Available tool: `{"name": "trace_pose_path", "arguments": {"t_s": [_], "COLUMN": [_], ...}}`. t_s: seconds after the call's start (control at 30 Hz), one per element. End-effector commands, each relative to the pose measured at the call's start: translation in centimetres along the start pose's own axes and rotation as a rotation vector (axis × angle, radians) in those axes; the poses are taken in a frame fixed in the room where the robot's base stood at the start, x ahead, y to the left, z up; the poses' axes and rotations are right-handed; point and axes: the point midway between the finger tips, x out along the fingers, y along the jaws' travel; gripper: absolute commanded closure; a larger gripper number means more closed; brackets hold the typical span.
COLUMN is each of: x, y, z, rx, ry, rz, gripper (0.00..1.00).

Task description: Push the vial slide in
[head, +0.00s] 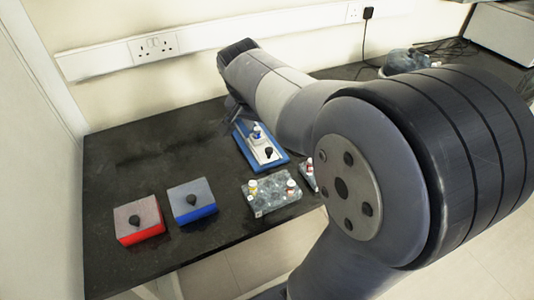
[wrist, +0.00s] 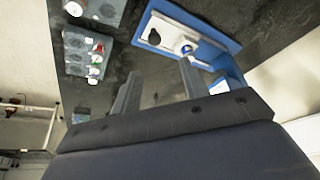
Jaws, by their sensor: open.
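The vial slide is a white plate (head: 264,149) with a black knob (head: 268,153) and a small white-and-blue vial (head: 257,132) on it. It sits on a blue base (head: 242,148) on the dark bench. In the wrist view the white slide (wrist: 168,35), its knob (wrist: 154,37) and the vial top (wrist: 185,47) lie beyond my fingers. My gripper (wrist: 160,70) is open with nothing between its fingers. Its right fingertip appears close to the vial end of the slide; I cannot tell whether it touches.
A clear rack (head: 270,196) with several small vials stands in front of the base, and another rack (head: 309,174) is partly hidden by my arm. A red box (head: 139,236) and a blue box (head: 193,214), each with a black knob, stand at left. The bench's back left is clear.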

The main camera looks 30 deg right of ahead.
Motion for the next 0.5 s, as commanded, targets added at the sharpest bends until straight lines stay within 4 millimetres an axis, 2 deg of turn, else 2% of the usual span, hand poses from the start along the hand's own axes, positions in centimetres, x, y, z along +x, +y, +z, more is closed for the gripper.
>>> {"name": "trace_pose_path", "arguments": {"t_s": [0.07,0.23,0.5], "x": [0.3,1.6,6.8], "y": [0.6,0.8,0.8], "z": [0.7,0.9,0.9], "rx": [0.000,-0.001,0.000], "ry": [0.001,-0.003,-0.005], "rz": [-0.001,0.002,0.002], "gripper": [0.58,0.58,0.58]}}
